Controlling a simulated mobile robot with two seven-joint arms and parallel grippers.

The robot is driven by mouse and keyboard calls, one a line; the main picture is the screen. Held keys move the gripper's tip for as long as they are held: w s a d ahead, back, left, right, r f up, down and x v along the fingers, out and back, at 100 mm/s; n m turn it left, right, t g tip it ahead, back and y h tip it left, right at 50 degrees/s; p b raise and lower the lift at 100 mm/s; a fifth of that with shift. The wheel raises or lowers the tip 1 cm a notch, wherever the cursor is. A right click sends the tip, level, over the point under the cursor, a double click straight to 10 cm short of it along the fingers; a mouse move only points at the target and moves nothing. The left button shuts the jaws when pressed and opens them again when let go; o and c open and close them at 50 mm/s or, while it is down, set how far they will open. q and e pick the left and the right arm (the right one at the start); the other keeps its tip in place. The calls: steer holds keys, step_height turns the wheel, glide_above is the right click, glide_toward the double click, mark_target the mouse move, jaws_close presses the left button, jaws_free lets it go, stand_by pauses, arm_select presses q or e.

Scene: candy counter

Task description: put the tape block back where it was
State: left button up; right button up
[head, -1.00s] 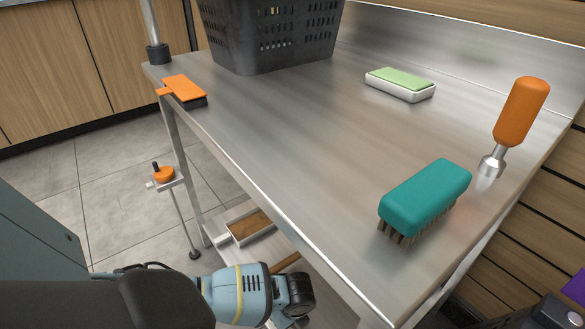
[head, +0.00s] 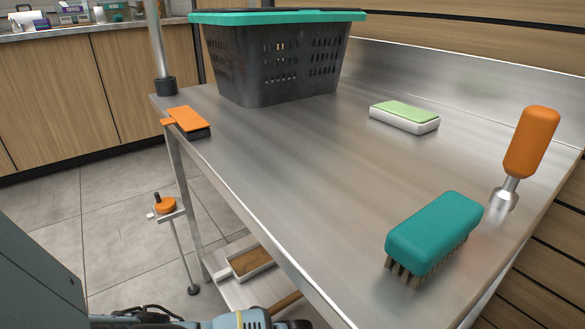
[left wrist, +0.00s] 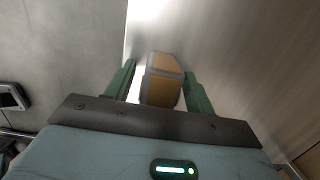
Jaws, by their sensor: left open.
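In the left wrist view a tan block with grey bands (left wrist: 162,82), which looks like the tape block, stands between the two green fingers of my left gripper (left wrist: 160,85). The fingers are open, one on each side of it. A narrow gap shows at the left finger; whether the right finger touches the block I cannot tell. In the head view only part of my left wrist shows at the bottom edge, and its fingers are out of sight. My right gripper is in neither view.
The steel counter (head: 270,165) holds a black basket with a teal rim (head: 275,60), an orange-topped block (head: 188,120), a green-topped pad (head: 405,117), a teal brush (head: 433,232) and an orange-handled tool (head: 531,142). A tray (head: 228,278) sits on the lower shelf. Mid-counter is clear.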

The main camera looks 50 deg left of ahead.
arm_select(q)
steer(key=shift+r, duration=0.1)
steer(key=r+p, duration=0.2)
steer(key=r, duration=0.1)
steer(key=d+r+p, duration=0.1)
steer(key=r+p, duration=0.1)
steer(key=r, duration=0.2)
steer(key=r+p, duration=0.2)
steer(key=r, duration=0.2)
steer(key=shift+d, duration=0.15)
steer(key=shift+r, duration=0.45)
steer(key=shift+d, duration=0.1)
